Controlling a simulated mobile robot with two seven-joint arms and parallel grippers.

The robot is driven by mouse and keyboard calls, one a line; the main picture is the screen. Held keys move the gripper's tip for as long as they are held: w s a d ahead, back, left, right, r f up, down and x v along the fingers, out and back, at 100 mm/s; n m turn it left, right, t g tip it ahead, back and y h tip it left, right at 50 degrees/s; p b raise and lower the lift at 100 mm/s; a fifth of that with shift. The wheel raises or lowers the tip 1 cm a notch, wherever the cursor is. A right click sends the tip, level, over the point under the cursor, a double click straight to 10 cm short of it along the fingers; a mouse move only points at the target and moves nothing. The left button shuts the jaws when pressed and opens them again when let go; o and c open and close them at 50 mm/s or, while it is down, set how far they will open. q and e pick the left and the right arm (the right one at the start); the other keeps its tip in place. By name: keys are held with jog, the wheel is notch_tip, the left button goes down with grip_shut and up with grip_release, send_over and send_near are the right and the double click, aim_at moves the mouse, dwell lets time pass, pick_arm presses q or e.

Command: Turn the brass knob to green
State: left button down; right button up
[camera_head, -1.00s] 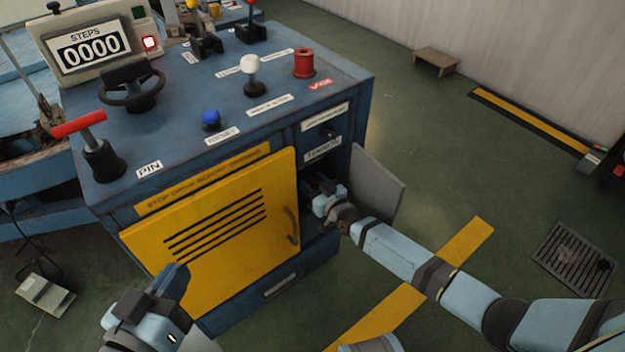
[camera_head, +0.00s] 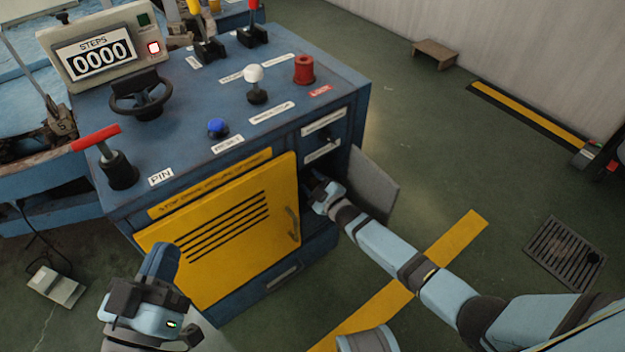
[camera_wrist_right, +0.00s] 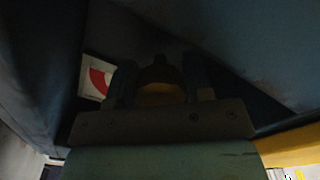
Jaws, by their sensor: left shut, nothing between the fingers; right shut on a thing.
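The brass knob (camera_wrist_right: 162,93) shows dimly in the right wrist view, between the two fingers of my right gripper (camera_wrist_right: 160,82), which is shut on it. A red-and-white marked plate (camera_wrist_right: 97,77) is beside it on the left; no green on it is visible. In the head view my right gripper (camera_head: 322,188) reaches into the dark opening at the cabinet's right side, so the knob is hidden there. My left gripper (camera_head: 163,262) is shut and empty in front of the yellow door, at lower left.
The blue cabinet (camera_head: 215,163) has a yellow louvred door (camera_head: 225,235) left of the opening and a grey open flap (camera_head: 374,184) to its right. The top carries a white-knobbed lever (camera_head: 254,82), a blue button (camera_head: 217,127) and a red-handled pin (camera_head: 113,160).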

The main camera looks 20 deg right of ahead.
pick_arm(q)
jog(key=shift+r, duration=0.2)
pick_arm(e)
jog(key=shift+n, duration=0.3)
jog(key=o, duration=0.9)
jog(key=shift+s, duration=0.1)
jog(key=shift+s+d, duration=0.15)
jog(key=shift+s, duration=0.15)
jog(key=p+v, duration=0.1)
jog(key=v, duration=0.2)
jog(key=shift+r+p, duration=0.1)
jog(key=shift+p, duration=0.3)
pick_arm(q)
jog(key=shift+a+f+g+y+p, duration=0.3)
jog(key=shift+f+y+p, duration=0.1)
jog(key=shift+f, duration=0.2)
jog(key=shift+a+f+g+y+p, duration=0.25)
jog(key=shift+a+f+y+p, duration=0.15)
jog(key=shift+f, duration=0.2)
jog(key=shift+a+f+g+y+p, duration=0.3)
jog(key=shift+f+p, duration=0.15)
jog(key=shift+f, duration=0.15)
pick_arm(e)
jog(key=shift+v, duration=5.05)
